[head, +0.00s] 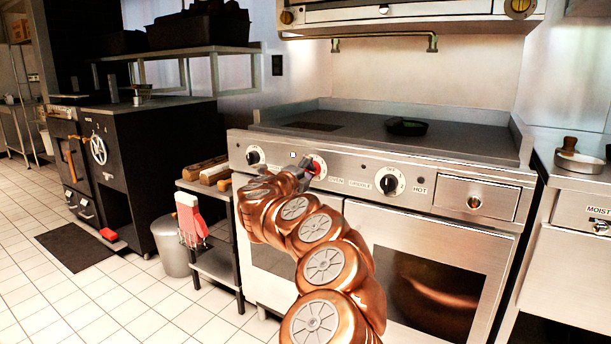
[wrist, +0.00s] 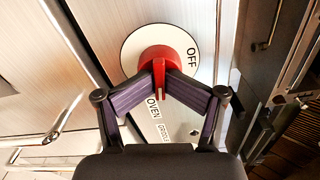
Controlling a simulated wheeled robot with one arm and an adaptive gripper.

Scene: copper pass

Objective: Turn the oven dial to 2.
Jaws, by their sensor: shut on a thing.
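The oven dial is a red knob (head: 319,166) on a white round plate on the range's front panel. In the wrist view the red oven dial (wrist: 160,58) has its plate marked OFF (wrist: 192,56) on the right side, with an OVEN label (wrist: 153,108) below. No other plate marks can be read, as the knob and my fingers cover part of it. My gripper (wrist: 160,82) is shut on the dial's raised red bar, one dark purple pad on each side. In the head view my gripper (head: 306,171) reaches the dial from the left, partly hidden by my copper arm.
Black-and-white knobs sit left (head: 255,156) and right (head: 391,183) of the dial on the same panel. A dark pan (head: 406,126) rests on the griddle top. A low rack (head: 218,262) with a red-and-white cloth (head: 191,222) stands left of the range. Tiled floor is clear at front left.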

